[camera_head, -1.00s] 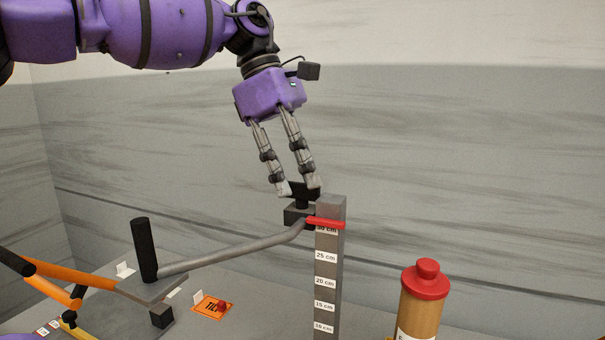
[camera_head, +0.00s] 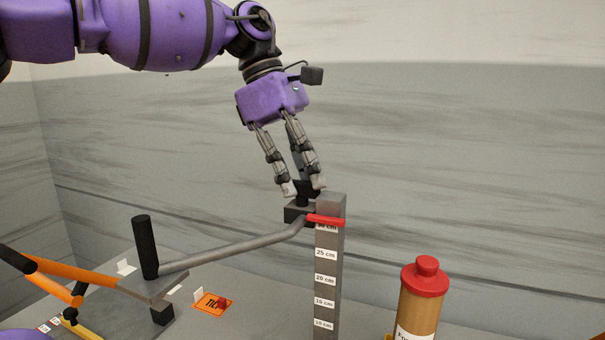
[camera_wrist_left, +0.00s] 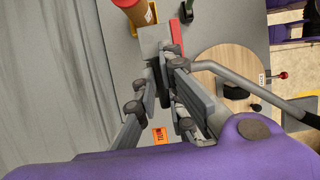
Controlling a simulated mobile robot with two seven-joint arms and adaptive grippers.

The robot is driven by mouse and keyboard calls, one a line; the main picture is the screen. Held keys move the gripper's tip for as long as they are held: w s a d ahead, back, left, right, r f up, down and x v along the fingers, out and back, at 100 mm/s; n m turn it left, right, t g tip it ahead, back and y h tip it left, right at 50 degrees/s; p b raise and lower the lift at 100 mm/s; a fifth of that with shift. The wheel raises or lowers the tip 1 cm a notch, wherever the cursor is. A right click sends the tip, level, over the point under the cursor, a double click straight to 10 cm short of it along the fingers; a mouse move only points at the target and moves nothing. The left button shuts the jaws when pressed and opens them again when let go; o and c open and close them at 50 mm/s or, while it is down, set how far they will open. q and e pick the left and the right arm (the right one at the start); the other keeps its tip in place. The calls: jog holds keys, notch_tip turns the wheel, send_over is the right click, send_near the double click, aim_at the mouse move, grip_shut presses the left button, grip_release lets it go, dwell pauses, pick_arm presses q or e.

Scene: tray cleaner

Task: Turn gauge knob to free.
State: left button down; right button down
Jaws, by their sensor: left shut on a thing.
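The black gauge knob (camera_head: 303,190) stands on a dark block (camera_head: 296,214) beside the top of the grey gauge post (camera_head: 328,265). My left gripper (camera_head: 303,187) comes down from above and is shut on the knob, one finger on each side. A red pointer (camera_head: 326,220) lies across the post by the 30 cm label. In the left wrist view the fingers (camera_wrist_left: 160,85) partly hide the knob. I cannot read any "free" marking. My right gripper is not in view.
A grey bent rod (camera_head: 235,247) runs from the block to a black upright handle (camera_head: 145,247) at left. A brown canister with a red cap (camera_head: 425,278) stands to the right. An orange tag (camera_head: 212,303) lies on the table. An orange bar (camera_head: 75,272) is at far left.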

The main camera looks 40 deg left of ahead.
pick_arm(q)
jog(key=shift+r, duration=0.1)
jog(key=n+t, duration=0.1)
jog(key=n, duration=0.3)
jog(key=shift+r+n+t+y, duration=0.1)
jog(key=shift+n+t+y, duration=0.3)
jog(key=n+t+y, duration=0.1)
jog(key=n, duration=0.2)
jog(key=shift+n+p, duration=0.3)
jog(key=shift+p, duration=0.05)
jog(key=n+y, duration=0.1)
jog(key=n, duration=0.1)
jog(key=shift+n, duration=0.4)
jog(key=n+y+b, duration=0.1)
jog(key=n, duration=0.1)
jog(key=shift+w+n+t, duration=0.1)
jog(key=shift+n+t, duration=0.2)
jog(key=shift+n+y+b, duration=0.75)
jog(key=shift+n+y, duration=0.05)
jog(key=shift+n, duration=1.1)
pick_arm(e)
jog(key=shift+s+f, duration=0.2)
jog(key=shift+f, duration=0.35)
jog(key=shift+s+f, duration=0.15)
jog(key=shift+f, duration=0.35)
